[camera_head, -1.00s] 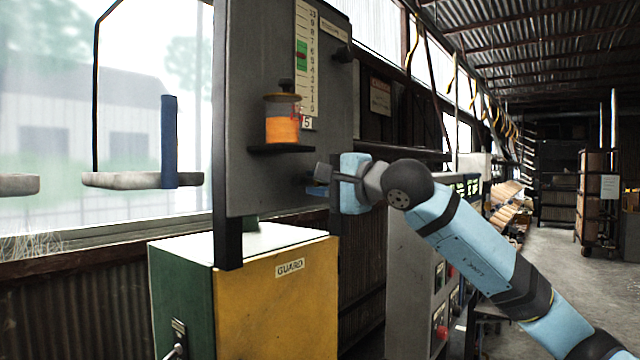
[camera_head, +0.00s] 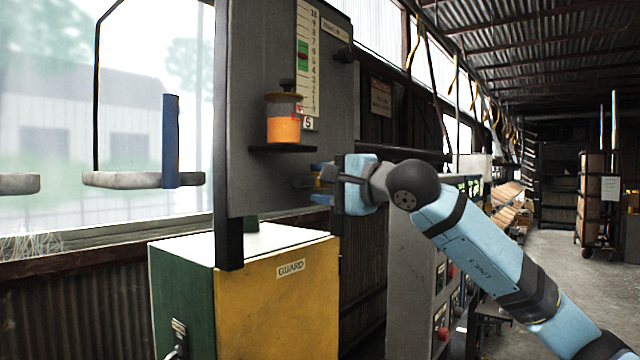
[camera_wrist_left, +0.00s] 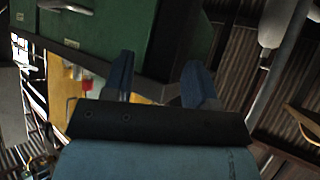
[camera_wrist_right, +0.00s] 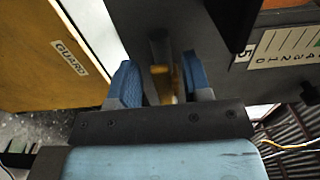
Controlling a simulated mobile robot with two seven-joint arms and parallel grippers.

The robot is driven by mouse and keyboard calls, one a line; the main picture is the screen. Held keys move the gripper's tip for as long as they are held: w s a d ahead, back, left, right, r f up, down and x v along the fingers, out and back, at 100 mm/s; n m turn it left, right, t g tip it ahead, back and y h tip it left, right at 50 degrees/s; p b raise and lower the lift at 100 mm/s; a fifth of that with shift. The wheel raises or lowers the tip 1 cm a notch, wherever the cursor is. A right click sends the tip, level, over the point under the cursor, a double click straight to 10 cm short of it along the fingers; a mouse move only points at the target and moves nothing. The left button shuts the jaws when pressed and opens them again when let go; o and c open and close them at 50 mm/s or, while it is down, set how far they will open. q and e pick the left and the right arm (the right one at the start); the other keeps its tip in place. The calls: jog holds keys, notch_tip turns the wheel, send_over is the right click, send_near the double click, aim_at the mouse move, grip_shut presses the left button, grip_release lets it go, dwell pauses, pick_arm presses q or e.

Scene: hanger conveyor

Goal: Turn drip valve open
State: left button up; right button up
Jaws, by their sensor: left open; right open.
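The oiler jar (camera_head: 284,119) with orange oil stands on a dark shelf on the grey panel (camera_head: 262,60). Below it, a small dark stub with a brassy tint, apparently the drip valve, shows in the right wrist view (camera_wrist_right: 160,48). My right gripper (camera_head: 320,186) is open just right of the stub, pointing at the panel. In the right wrist view its blue fingers (camera_wrist_right: 162,82) stand apart on either side of the stub's line, with a yellowish piece between them. Contact cannot be told. My left gripper (camera_wrist_left: 160,82) is open and empty in the left wrist view, near a green box.
A yellow and green guard box (camera_head: 275,295) stands below the panel. A grey control cabinet (camera_head: 410,280) stands behind my right arm.

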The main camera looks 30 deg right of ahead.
pick_arm(q)
jog(key=shift+w+f+b, duration=0.1)
jog(key=shift+f+b, duration=0.15)
jog(key=shift+b, duration=0.85)
pick_arm(e)
jog(key=v, duration=1.3)
pick_arm(q)
jog(key=shift+f, duration=0.2)
